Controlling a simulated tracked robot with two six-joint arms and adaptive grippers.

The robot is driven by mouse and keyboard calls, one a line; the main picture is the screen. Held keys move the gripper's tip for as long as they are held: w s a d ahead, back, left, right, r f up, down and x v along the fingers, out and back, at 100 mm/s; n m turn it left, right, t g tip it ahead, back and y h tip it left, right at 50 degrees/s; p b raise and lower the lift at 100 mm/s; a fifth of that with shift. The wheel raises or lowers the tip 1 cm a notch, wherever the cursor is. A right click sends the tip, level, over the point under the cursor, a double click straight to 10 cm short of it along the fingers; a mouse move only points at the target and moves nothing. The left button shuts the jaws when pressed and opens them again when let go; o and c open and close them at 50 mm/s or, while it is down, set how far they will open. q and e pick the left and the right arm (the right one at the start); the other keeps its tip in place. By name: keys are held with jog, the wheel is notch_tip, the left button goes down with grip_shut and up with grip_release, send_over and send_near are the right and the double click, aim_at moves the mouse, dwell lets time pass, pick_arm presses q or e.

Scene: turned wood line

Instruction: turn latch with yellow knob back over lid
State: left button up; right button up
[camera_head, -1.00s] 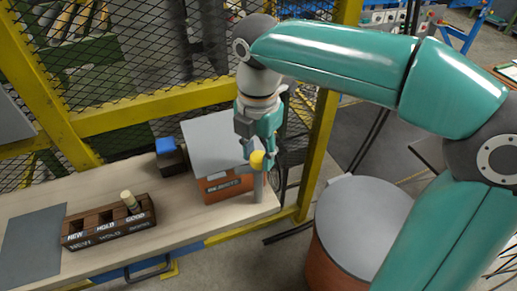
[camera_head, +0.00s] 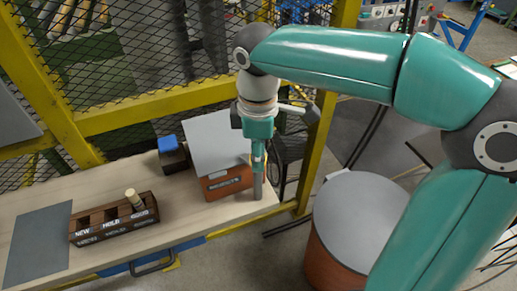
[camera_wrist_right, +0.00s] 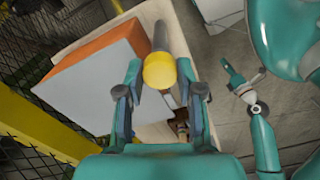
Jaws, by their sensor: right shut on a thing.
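The yellow knob (camera_wrist_right: 160,70) sits between the two fingers of my right gripper (camera_head: 258,162) in the right wrist view, on top of a grey post (camera_head: 258,188). In the head view the gripper mostly hides the knob. My right gripper points down and is shut on the knob. The grey lid (camera_head: 215,140) lies flat on the orange box (camera_head: 226,183), just left of the post. The latch arm is mostly hidden below the knob. My left gripper (camera_wrist_right: 235,74) shows small at the right of the right wrist view, away from the box; its fingers are unclear.
A rack labelled NEW, HOLD, GOOD (camera_head: 114,220) holds a wooden peg (camera_head: 133,198). A dark block with a blue top (camera_head: 171,150) stands left of the box. A yellow-framed mesh fence (camera_head: 150,110) runs behind the bench. A grey-topped drum (camera_head: 355,215) stands right.

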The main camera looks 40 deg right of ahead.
jog(key=shift+r+m, duration=0.1)
jog(key=shift+m, duration=2.2)
jog(key=o, duration=1.2)
jog(key=shift+c, duration=0.2)
notch_tip(320, 180, up, 12)
